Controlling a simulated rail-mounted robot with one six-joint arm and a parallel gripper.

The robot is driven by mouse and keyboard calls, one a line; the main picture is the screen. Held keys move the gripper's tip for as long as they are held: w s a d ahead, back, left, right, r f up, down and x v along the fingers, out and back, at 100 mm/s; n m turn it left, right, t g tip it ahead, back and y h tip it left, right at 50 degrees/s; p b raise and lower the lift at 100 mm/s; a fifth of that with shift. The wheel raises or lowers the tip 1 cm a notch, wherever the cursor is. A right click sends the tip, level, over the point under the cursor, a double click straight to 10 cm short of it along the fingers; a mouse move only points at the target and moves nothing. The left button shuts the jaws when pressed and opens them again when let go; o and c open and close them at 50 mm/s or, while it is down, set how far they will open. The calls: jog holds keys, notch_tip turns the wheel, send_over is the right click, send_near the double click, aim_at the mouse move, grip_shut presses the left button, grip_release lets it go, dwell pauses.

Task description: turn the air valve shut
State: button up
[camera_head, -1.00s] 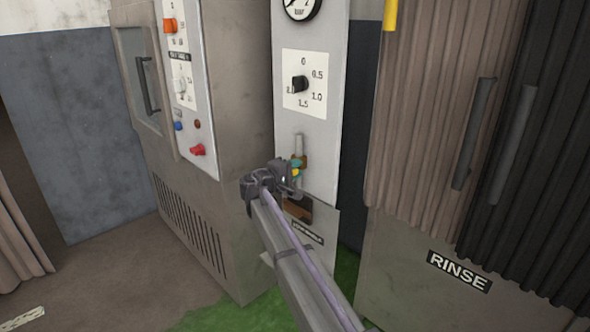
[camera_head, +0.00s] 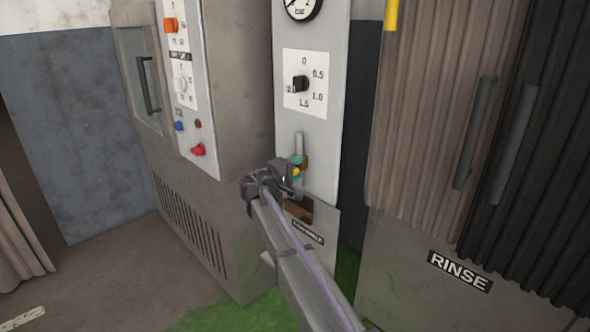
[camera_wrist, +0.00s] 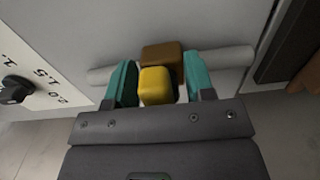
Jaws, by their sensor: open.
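The air valve shows as a brown body (camera_wrist: 162,56) on a pale grey pipe (camera_wrist: 225,59), with a yellow handle (camera_wrist: 156,86) in front of it. In the head view the pipe (camera_head: 299,143) runs upright on the light panel, and the yellow handle (camera_head: 297,171) is partly hidden by my gripper (camera_head: 292,168). In the wrist view the teal fingers of my gripper (camera_wrist: 160,88) stand on either side of the yellow handle. The gripper is open, with a visible gap on the right of the handle. Contact on the left cannot be told.
A black knob (camera_head: 300,83) on a numbered dial and a round gauge (camera_head: 301,5) are above the valve. A grey cabinet with a red knob (camera_head: 198,149) stands left. A curtained unit with a RINSE label (camera_head: 460,271) stands right. A brown recess (camera_head: 299,208) lies below.

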jog(key=v, duration=1)
jog(key=shift+s+a, duration=0.25)
jog(key=shift+s, duration=0.1)
jog(key=s+d+f+m+g+y, duration=0.25)
jog(key=s+d+f+g, duration=0.25)
jog(key=s+d+f, duration=0.3)
jog(key=s+d+f+m+g+y, duration=0.2)
jog(key=s+d+f+g+y, duration=0.25)
jog(key=s+d+f, duration=0.45)
jog(key=s+d+m+g+y, duration=0.25)
jog(key=s+d, duration=0.25)
jog(key=s, duration=0.4)
jog(key=s+d+m+g+y, duration=0.1)
jog(key=s+d+y, duration=0.2)
jog(key=s+d, duration=0.35)
notch_tip(320, 180, up, 26)
jog(key=s+d+m+p, duration=0.1)
jog(key=p, duration=2.5)
